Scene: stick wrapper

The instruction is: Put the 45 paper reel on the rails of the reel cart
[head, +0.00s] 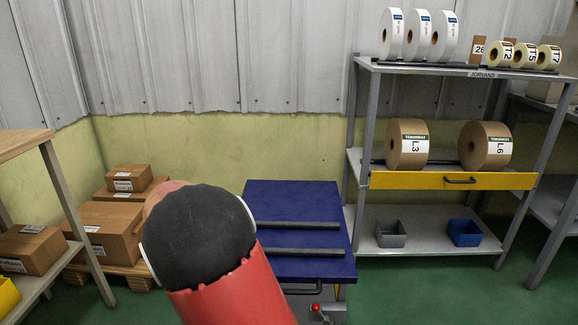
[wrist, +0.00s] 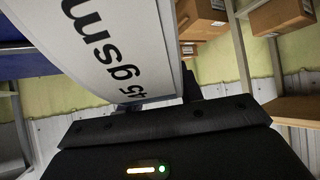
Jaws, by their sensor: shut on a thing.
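The 45 paper reel (wrist: 150,60) fills the upper middle of the wrist view. In the head view my red and black arm hides the gripper and most or all of the reel. The reel cart (head: 285,197) has a blue top with two parallel black rails (head: 298,225), bare where visible. My arm covers the cart's left front part.
A grey shelf rack (head: 365,110) on the right holds white reels, small labelled rolls and brown reels L3 (head: 407,145) and L6 (head: 485,147). Brown boxes (head: 110,225) sit on a pallet at left, near a wooden-topped table (head: 20,142). A corrugated wall stands behind.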

